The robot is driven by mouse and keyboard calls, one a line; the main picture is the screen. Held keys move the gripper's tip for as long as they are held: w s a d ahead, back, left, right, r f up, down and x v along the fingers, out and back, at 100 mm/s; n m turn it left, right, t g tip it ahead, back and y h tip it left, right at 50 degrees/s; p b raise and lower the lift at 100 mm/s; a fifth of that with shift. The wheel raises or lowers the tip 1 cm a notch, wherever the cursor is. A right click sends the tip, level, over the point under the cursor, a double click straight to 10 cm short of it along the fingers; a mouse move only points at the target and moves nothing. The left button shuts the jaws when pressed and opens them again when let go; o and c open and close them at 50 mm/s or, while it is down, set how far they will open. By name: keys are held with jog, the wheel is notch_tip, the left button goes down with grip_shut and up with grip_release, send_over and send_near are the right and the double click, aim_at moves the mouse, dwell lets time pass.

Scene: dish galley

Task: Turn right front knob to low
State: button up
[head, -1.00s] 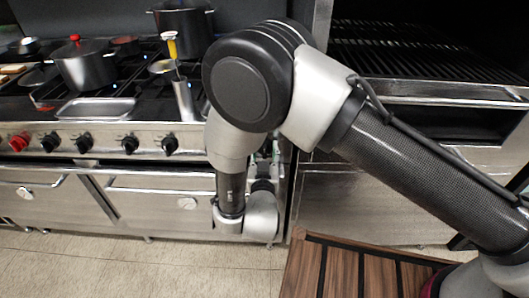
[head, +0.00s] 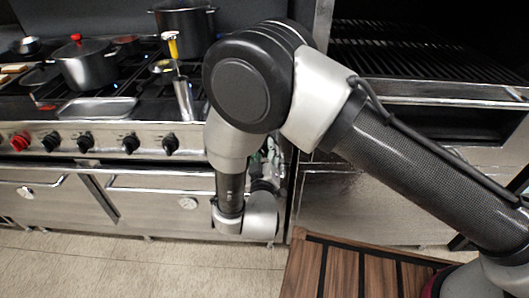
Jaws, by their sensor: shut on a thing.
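My gripper (head: 270,155) is mostly hidden behind my own arm in the head view. Only a small part of it shows, at the right end of the range's front panel (head: 106,129). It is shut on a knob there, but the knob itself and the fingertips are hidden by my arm. The other knobs stay in view on the panel to the left: a red knob (head: 20,141) at the far left and several black knobs, the closest to my arm being this one (head: 170,143). The held knob's pointer and setting cannot be seen.
A large pot (head: 86,66) with a red-knobbed lid, a tall dark pot (head: 185,28) and a shallow steel tray (head: 96,108) stand on the range. A grill (head: 420,50) is to the right. A slatted wooden platform (head: 340,270) lies below my arm.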

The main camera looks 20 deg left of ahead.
jog(key=shift+n, duration=0.5)
jog(key=o, duration=1)
jog(key=shift+o, duration=0.2)
jog(key=shift+s, duration=0.1)
jog(key=v, duration=1.1)
jog(key=shift+s+d, duration=0.2)
jog(key=shift+s, duration=0.2)
